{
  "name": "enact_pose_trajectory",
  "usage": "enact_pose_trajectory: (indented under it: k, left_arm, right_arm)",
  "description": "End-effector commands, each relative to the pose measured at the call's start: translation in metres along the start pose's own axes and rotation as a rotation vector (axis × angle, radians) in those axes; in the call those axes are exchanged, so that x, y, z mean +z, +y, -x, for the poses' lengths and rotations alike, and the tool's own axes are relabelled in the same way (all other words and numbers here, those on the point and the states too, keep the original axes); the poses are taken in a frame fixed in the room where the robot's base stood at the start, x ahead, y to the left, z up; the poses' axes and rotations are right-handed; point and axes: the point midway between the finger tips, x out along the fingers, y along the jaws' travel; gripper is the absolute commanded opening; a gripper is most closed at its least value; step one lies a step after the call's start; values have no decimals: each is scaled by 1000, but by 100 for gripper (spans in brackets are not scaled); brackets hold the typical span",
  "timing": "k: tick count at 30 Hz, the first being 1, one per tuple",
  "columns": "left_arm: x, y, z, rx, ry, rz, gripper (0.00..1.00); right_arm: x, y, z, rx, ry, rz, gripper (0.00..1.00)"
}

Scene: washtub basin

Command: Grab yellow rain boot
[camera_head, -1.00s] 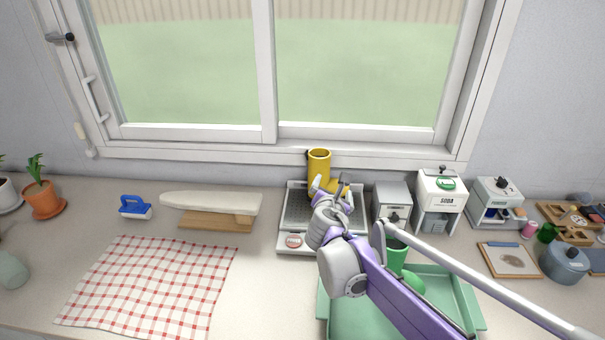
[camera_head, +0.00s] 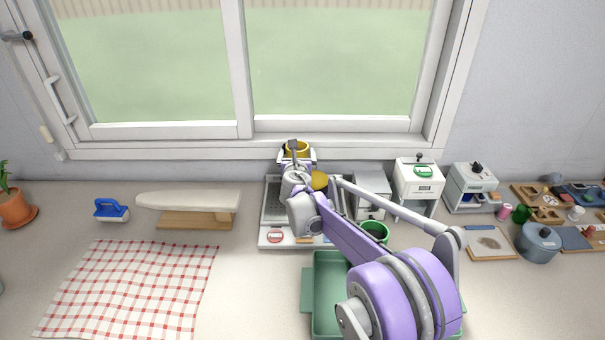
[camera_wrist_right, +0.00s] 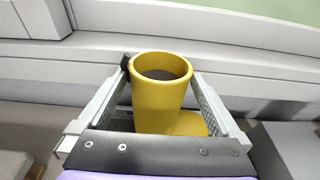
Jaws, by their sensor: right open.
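The yellow rain boot (camera_wrist_right: 160,105) stands upright between the open fingers of my right gripper (camera_wrist_right: 165,95) in the right wrist view. Its dark round opening faces up, and its toe points to the lower right. In the head view the boot's rim (camera_head: 297,148) and toe (camera_head: 319,180) show around my right gripper (camera_head: 296,156), which hides most of the shaft. The boot stands on a grey tray (camera_head: 272,205) below the window. I cannot tell whether a finger touches the boot. My left gripper is not in view.
A grey box (camera_head: 371,190) and a white dispenser (camera_head: 418,178) stand right of the tray. An ironing board (camera_head: 188,202) and checked cloth (camera_head: 130,290) lie left.

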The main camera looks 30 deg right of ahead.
Motion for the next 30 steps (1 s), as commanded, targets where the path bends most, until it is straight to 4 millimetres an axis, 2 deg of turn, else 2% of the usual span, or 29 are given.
enact_pose_trajectory:
  k: [3,11,14,28,30]
  left_arm:
    - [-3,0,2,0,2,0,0]
    - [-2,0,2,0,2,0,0]
    - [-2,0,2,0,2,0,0]
    - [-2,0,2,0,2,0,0]
    - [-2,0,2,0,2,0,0]
  right_arm:
    - [1,0,-13,0,-1,-1,100]
    - [0,0,-15,1,0,0,100]
    - [0,0,-15,1,0,-1,86]
    - [0,0,-15,1,0,-1,1]
    - [0,0,-15,1,0,-1,0]
